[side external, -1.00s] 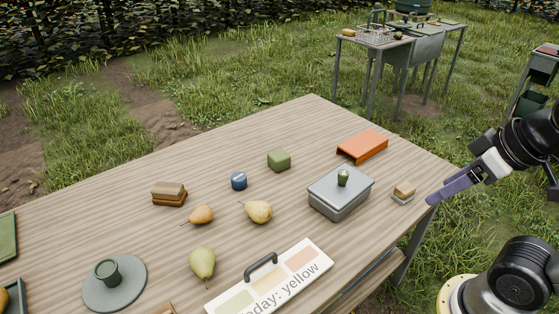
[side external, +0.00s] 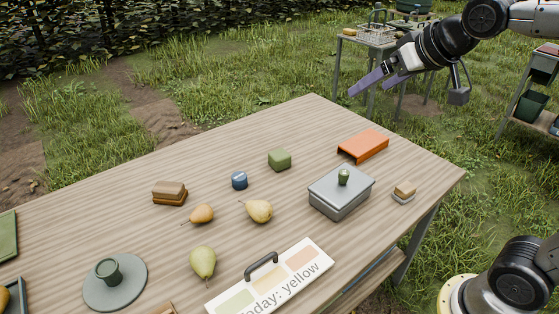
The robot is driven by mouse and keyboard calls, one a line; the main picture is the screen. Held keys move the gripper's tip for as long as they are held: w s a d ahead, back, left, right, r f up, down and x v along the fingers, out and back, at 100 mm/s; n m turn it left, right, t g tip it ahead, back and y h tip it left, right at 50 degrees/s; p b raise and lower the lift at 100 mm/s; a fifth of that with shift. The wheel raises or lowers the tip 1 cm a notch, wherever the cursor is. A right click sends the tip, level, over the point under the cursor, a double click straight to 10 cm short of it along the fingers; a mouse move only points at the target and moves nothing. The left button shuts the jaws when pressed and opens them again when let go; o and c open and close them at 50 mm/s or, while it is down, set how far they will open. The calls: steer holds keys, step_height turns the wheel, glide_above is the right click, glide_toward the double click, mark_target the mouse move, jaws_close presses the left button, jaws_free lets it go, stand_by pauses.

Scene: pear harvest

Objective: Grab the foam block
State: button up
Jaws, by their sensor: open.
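A small green block (side external: 279,160), which looks like the foam block, sits on the wooden table (side external: 330,125) toward its far side. Nothing touches it. My gripper (side external: 370,87) has purple fingers, which are apart and empty. It is up in the air beyond the table's far right part, above and to the right of the green block in the picture.
A grey lidded box (side external: 341,195) and an orange tray-like piece (side external: 363,146) stand right of the block. The table around the block is clear.

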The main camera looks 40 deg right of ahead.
steer(key=w+f, duration=0.3)
steer(key=w, duration=1)
steer(key=g, duration=0.3)
glide_above(280, 154)
steer(key=s+a, duration=0.2)
steer(key=s, duration=0.5)
step_height(280, 154, down, 23)
steer(key=x, duration=0.8)
steer(key=shift+w+d+f, duration=0.1)
steer(key=shift+d, duration=0.1)
steer(key=shift+d+x, duration=0.15)
steer(key=shift+x, duration=1.25)
steer(key=shift+d+x, duration=0.15)
steer(key=shift+x, duration=1.25)
steer(key=shift+w, duration=0.15)
steer(key=shift+c, duration=0.2)
steer(key=c, duration=1.1)
